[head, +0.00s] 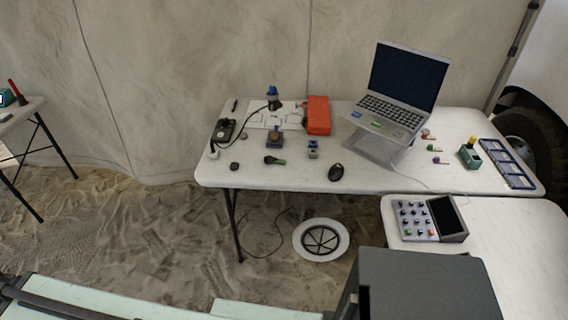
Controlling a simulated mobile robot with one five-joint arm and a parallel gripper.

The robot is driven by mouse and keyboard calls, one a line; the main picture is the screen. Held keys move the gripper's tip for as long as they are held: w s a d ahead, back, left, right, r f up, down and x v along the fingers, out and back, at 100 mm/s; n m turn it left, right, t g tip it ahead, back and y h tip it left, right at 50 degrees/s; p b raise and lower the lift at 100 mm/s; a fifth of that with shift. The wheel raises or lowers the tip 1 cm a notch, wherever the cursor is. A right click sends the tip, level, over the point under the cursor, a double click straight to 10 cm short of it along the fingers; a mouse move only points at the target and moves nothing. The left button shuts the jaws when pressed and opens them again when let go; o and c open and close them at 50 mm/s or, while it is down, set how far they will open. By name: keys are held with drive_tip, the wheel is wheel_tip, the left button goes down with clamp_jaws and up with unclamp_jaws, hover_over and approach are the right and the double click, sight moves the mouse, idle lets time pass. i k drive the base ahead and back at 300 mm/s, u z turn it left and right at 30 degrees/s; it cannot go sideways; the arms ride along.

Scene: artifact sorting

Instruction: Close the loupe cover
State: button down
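I cannot tell for sure which item is the loupe, or whether its cover is open. Small candidates lie on the white table (215,177): a blue and grey piece (313,149) near the middle, a dark block with a brownish top (275,138) to its left, and a black flat device (223,131) at the left end. A blue-topped black instrument (273,99) stands upright on white sheets behind them. My gripper is not in view.
An orange case (318,115), a laptop on a stand (398,92), a black mouse (336,172), a green block (470,156) and a blue-grey compartment tray (507,163) share the table. Sand lies left.

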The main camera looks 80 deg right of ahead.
sight(269, 159)
drive_tip(key=z, duration=2.65)
drive_tip(key=k, duration=0.6)
drive_tip(key=u, duration=1.55)
drive_tip(key=i, duration=0.5)
drive_tip(key=u, duration=0.05)
